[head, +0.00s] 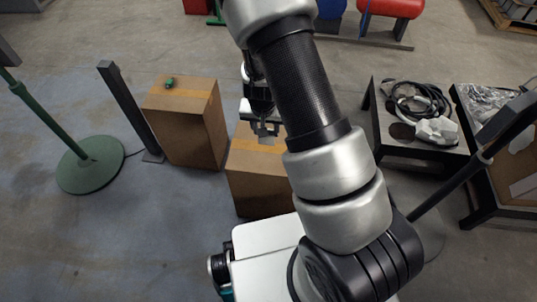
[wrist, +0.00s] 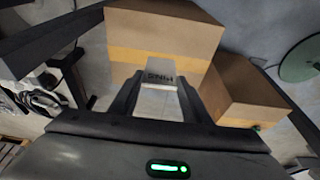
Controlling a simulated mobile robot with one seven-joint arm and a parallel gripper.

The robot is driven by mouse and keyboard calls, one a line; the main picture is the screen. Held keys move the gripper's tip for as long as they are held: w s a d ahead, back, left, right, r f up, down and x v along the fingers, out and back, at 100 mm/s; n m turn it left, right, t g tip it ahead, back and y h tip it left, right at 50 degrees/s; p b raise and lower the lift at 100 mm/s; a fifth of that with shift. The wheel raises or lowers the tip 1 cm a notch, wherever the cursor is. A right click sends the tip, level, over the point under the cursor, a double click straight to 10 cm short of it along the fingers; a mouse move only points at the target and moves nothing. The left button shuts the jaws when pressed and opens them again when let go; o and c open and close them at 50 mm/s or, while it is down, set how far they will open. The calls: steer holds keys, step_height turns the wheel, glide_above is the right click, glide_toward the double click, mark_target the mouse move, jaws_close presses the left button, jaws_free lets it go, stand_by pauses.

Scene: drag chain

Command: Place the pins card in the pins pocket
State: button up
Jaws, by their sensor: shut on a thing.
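My gripper (head: 265,131) is shut on a pale card (wrist: 160,102), which sticks out between its fingers (wrist: 158,88) in the wrist view. The word PINS reads upside down near the card's far end. In the head view the card (head: 267,143) shows small and light below the fingers, over the top of the middle cardboard box (head: 258,190). I cannot tell whether it touches the box. I cannot make out a pins pocket in either view.
A second cardboard box (head: 187,130) with a small green item (head: 169,83) on top stands to the left. A dark post (head: 130,110) and a green round-based stand (head: 90,165) are farther left. A black table (head: 420,150) with cables stands right.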

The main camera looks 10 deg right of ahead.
step_height(320, 180, down, 10)
steer(key=b, duration=0.2)
steer(key=shift+r+b, duration=0.1)
steer(key=shift+b, duration=0.25)
steer(key=shift+f, duration=0.3)
steer(key=o, duration=1.3)
steer(key=shift+r, duration=0.1)
